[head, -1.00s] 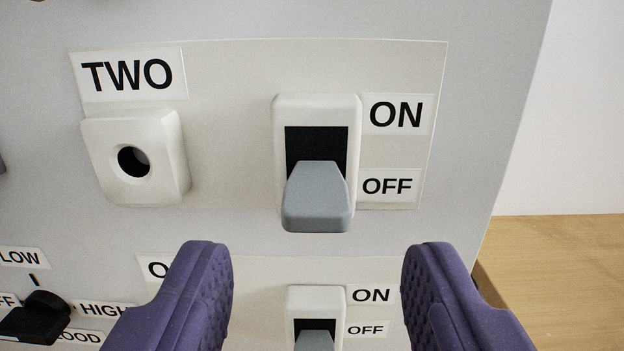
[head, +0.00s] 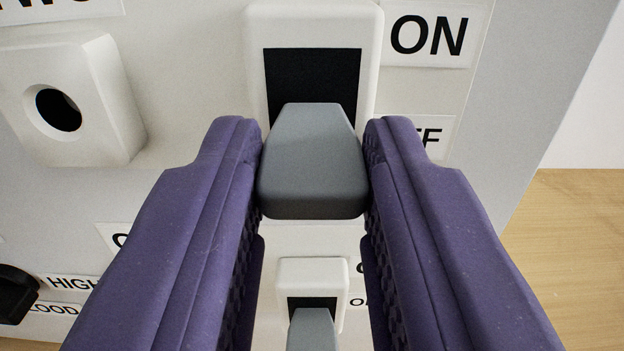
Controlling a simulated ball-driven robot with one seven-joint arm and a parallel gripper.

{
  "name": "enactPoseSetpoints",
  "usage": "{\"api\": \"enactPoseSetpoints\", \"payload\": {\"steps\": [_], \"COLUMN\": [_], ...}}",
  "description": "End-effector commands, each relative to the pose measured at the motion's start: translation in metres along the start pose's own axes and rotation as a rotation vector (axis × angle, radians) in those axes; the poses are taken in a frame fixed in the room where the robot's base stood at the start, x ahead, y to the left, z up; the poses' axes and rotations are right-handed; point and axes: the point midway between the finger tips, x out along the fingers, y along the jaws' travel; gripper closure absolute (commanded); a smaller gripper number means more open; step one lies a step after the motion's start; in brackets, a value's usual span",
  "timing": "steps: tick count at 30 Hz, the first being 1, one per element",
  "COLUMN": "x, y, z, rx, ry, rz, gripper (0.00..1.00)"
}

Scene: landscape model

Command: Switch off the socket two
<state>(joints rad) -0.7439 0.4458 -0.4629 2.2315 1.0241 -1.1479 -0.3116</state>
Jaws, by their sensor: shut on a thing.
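The grey switch lever of socket two (head: 312,165) sticks out of a white housing (head: 365,25) with a dark slot above the lever. The lever sits at the lower part of the slot, toward the OFF label (head: 430,137), which is partly hidden by my right finger. The ON label (head: 428,35) is in full view, up and right. My gripper (head: 313,170) is shut on the lever, one purple finger on each side. The white socket (head: 85,105) with a round dark hole is at the left, under the cut-off TWO label (head: 60,8).
A second switch with a grey lever (head: 313,328) is below, between my fingers. A black knob (head: 15,292) with HIGH (head: 72,283) and other labels is at the lower left. A wooden surface (head: 575,250) lies to the right of the grey panel.

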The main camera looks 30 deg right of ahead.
Motion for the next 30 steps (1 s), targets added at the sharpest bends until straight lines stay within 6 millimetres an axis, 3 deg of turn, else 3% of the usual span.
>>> {"api": "enactPoseSetpoints", "payload": {"steps": [6, 9, 21, 22, 24, 30], "x": [0.002, 0.004, 0.004, 0.004, 0.004, 0.004], "y": [0.000, 0.000, 0.000, 0.000, 0.000, 0.000], "z": [0.022, 0.021, 0.020, 0.020, 0.020, 0.020], "rx": [-0.004, -0.005, 0.000, 0.000, 0.000, 0.000], "ry": [0.208, 0.300, 0.348, 0.348, 0.347, 0.347], "rz": [0.003, 0.003, -0.001, -0.001, -0.001, 0.000], "gripper": [1.00, 1.00, 1.00, 0.63, 0.47, 0.45]}}
